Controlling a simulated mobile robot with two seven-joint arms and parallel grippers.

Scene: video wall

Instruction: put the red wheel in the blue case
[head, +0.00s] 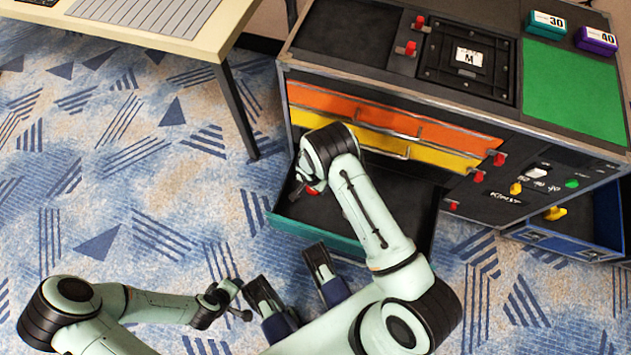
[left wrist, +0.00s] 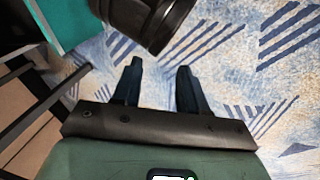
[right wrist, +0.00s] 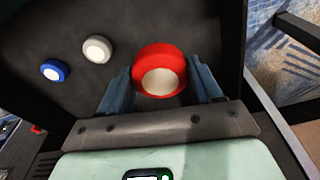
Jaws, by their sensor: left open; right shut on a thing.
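The red wheel (right wrist: 161,62) has a pale centre. In the right wrist view it sits between the two blue fingers of my right gripper (right wrist: 161,88), which is shut on it. In the head view only a bit of the red wheel (head: 313,191) shows, mostly hidden by my right arm, over the open teal drawer (head: 318,237).
A white wheel (right wrist: 97,49) and a blue wheel (right wrist: 54,70) lie on the dark drawer floor. Closed orange (head: 350,103) and yellow (head: 375,140) drawers are above. A table (head: 150,22) stands at upper left. The patterned carpet at left is clear.

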